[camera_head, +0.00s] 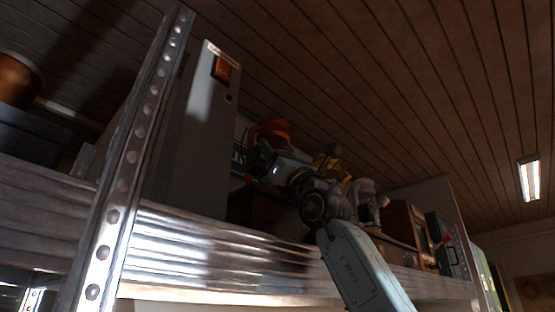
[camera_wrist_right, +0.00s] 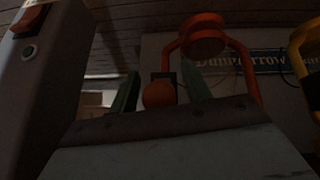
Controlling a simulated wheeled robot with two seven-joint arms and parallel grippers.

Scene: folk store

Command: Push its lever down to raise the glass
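An orange frame like a lantern's, with a ring-shaped top (camera_wrist_right: 205,28), stands ahead in the right wrist view; its orange top also shows in the head view (camera_head: 270,127). A round orange knob (camera_wrist_right: 158,95) shows between the fingers of my right gripper (camera_wrist_right: 160,80); it may be the lever's end. The two dark green fingers are apart, with a gap on each side of the knob. I cannot tell whether the knob is between or beyond them. My right gripper (camera_head: 265,168) reaches over the shelf in the head view. I cannot make out the glass. My left gripper is out of view.
A tall grey box (camera_head: 195,135) with an orange switch (camera_head: 222,68) stands left of the gripper. A yellow frame (camera_wrist_right: 308,65) is close on the right. The metal shelf edge (camera_head: 200,250) and upright post (camera_head: 135,150) are in front. More items line the shelf to the right.

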